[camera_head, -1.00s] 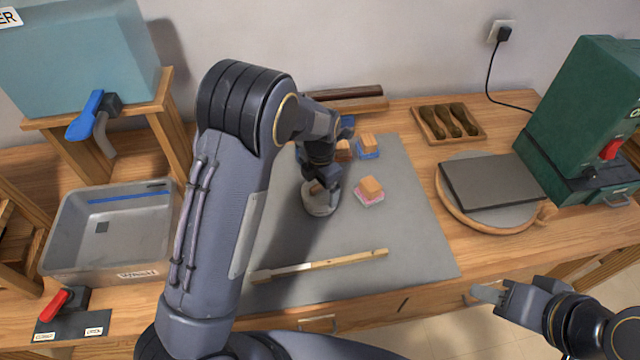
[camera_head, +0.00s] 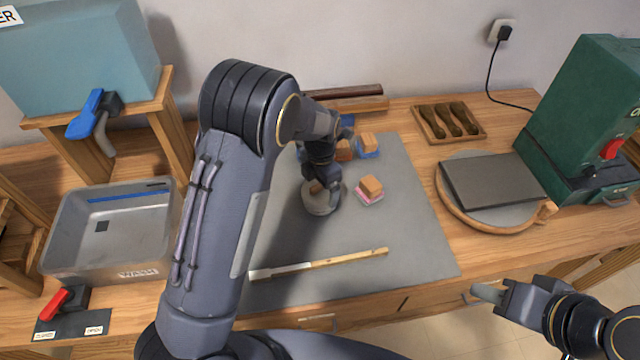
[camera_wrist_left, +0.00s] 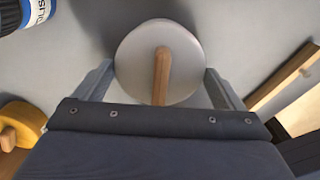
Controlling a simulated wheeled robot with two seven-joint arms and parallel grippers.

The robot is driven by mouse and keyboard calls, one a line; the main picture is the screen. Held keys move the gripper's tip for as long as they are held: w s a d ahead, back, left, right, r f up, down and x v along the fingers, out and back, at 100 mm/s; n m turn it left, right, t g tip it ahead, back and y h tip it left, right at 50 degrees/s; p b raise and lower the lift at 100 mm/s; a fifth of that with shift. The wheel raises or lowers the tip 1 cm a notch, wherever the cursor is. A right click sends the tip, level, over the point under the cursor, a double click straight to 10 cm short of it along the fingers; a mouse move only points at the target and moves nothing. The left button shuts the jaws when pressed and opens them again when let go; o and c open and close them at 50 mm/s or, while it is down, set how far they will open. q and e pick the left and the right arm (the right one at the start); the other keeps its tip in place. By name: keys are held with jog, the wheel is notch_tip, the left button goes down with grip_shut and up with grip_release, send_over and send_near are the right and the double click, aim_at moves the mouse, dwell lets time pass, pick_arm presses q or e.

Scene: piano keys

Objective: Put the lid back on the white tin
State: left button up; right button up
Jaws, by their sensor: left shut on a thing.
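A round, pale grey-white lid (camera_wrist_left: 180,50) with a wooden bar handle (camera_wrist_left: 161,75) lies between the fingers of my left gripper (camera_wrist_left: 160,82) in the left wrist view, one finger at each side. In the head view my left gripper (camera_head: 322,192) points down over the grey mat, shut on the lid at its edge. The pale round shape (camera_head: 320,207) shows under it there, partly hidden by the gripper. I cannot make out the white tin apart from the lid. My right gripper (camera_head: 488,293) is at the lower right, off the table's front edge, and its opening is unclear.
A grey mat (camera_head: 400,230) holds a wooden-handled stick (camera_head: 330,263) in front and small blocks on coloured bases (camera_head: 370,188) to the right. A grey wash basin (camera_head: 110,235) stands left. A round board with a dark slab (camera_head: 495,185) and a green machine (camera_head: 585,120) stand right.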

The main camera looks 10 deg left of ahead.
dwell(0.4)
pick_arm(q)
jog(key=o, duration=0.7)
jog(key=shift+r+p, duration=2.9)
jog(key=shift+r, duration=0.6)
jog(key=shift+c, duration=0.2)
grip_shut()
